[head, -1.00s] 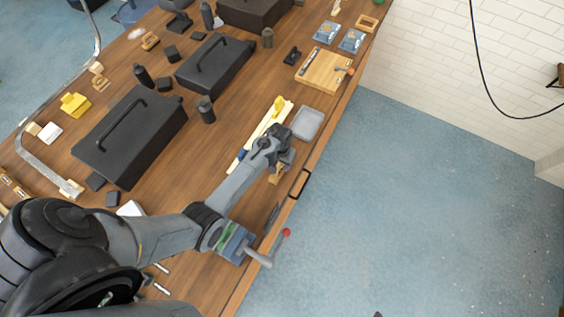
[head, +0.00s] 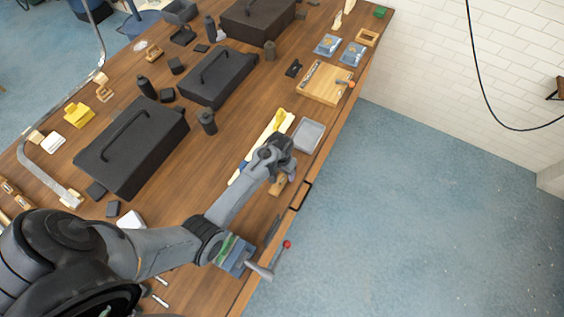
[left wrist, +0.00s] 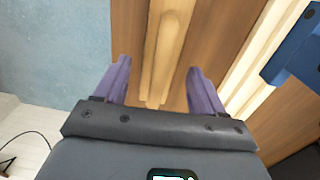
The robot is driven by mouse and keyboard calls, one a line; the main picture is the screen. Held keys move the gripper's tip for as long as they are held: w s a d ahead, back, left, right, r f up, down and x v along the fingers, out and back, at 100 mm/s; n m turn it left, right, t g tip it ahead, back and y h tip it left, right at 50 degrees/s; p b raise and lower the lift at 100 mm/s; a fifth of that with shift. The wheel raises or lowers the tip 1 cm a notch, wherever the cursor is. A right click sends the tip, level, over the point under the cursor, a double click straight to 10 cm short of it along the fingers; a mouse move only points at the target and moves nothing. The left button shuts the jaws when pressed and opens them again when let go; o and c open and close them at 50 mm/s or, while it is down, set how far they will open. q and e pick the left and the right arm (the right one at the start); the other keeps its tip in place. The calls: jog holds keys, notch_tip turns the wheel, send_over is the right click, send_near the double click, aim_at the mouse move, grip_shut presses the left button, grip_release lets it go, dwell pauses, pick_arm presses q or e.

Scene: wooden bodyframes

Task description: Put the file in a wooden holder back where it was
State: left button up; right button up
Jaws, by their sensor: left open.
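A wooden piece (head: 278,187), apparently the wooden holder, lies on the bench near its front edge, partly covered by my left gripper in the head view. In the left wrist view this long, light wooden piece (left wrist: 164,50) lies between the two fingers. I cannot make out a file on it. My left gripper (head: 286,176) is open above the holder, with purple fingers on either side of it in the left wrist view (left wrist: 160,85). No contact is visible. My right gripper is not in view.
A pale strip with a yellow piece (head: 275,122) and a grey tray (head: 308,134) lie just beyond the gripper. A blue vise (head: 236,258) with a red-tipped handle is at the bench edge. Black toolboxes (head: 130,155) fill the bench's left side.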

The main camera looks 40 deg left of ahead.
pick_arm(q)
jog(key=r, duration=1)
jog(key=shift+a, duration=0.2)
jog(key=s+d+r+m+t, duration=0.1)
jog(key=s+d+r, duration=0.1)
jog(key=s, duration=0.5)
jog(key=s+d+r+m+t, duration=0.1)
jog(key=s+d+r+m, duration=0.1)
jog(key=s, duration=0.5)
jog(key=s+d+r+m+t, duration=0.1)
jog(key=s+d+r, duration=0.3)
jog(key=s, duration=0.4)
jog(key=shift+d+m, duration=0.3)
jog(key=shift+d, duration=0.6)
jog(key=shift+r, duration=0.15)
